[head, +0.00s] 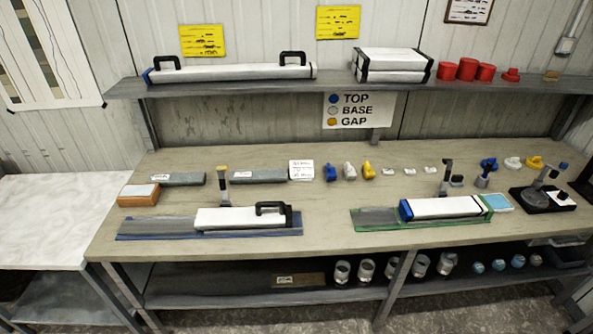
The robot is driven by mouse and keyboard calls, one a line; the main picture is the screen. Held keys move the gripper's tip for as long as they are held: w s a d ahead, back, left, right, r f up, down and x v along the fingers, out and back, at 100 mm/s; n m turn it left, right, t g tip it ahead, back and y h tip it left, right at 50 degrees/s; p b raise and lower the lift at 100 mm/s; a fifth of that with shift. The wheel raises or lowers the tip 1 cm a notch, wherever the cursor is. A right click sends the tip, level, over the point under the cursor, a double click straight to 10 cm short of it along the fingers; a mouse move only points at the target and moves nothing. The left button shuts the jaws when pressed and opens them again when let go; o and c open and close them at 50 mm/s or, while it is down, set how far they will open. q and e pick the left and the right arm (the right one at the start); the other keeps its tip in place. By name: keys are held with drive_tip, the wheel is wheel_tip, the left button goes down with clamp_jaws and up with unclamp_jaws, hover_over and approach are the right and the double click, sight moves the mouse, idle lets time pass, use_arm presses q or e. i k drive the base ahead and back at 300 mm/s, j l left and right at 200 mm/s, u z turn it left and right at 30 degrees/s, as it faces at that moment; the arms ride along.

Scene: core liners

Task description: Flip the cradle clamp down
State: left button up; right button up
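Two cradles lie along the bench front. The left cradle (155,235) has a blue edge and holds a white liner (235,217) with a black handle-shaped piece (272,209) at its right end. An upright grey post (223,188) with a yellow tip stands behind it. The right cradle (378,226) has a green edge and holds a white liner (445,207) with a blue left end. A dark upright lever (446,178) stands behind it. I cannot tell which of these is the cradle clamp. Neither of my grippers is in view.
A shelf (225,84) above the bench (330,242) holds a long white case (230,74), a white box (393,60) and red caps (467,69). Small coloured parts (349,171) line the bench middle. A black-based stand (543,197) is at right. Bare bench lies between the cradles.

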sight(448, 162)
drive_tip(key=i+l+z, duration=0.15)
drive_tip(key=i+z, duration=0.2)
drive_tip(key=i+l+z, duration=0.1)
drive_tip(key=i+z, duration=0.55)
drive_tip(key=k+l, duration=0.05)
drive_tip(key=k, duration=0.05)
